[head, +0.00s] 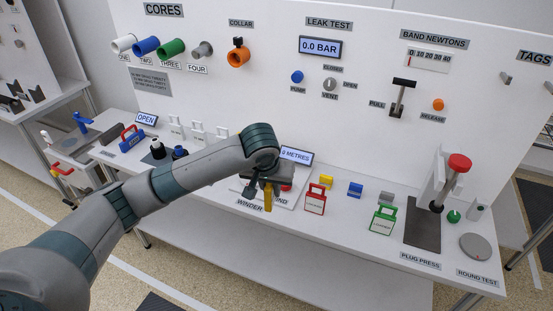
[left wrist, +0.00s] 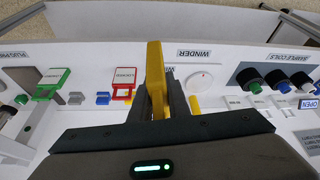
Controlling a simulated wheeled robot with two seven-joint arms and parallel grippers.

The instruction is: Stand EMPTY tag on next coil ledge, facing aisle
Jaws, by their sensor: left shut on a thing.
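My left gripper (head: 262,184) is shut on a flat yellow tag (head: 268,201), held above the winder area of the bench. In the left wrist view the yellow tag (left wrist: 154,72) stands up between the fingers (left wrist: 156,108), seen nearly edge-on. No lettering on it is readable, so I cannot confirm it says EMPTY. I cannot identify a coil ledge. My right gripper is not in view.
Sample coils (left wrist: 275,78) and small white stands (head: 197,132) are left of the gripper. Small yellow (head: 326,182) and blue (head: 355,189) blocks lie behind the red tag. The plug press (head: 424,235) is at right. The white back panel (head: 290,90) bounds the bench.

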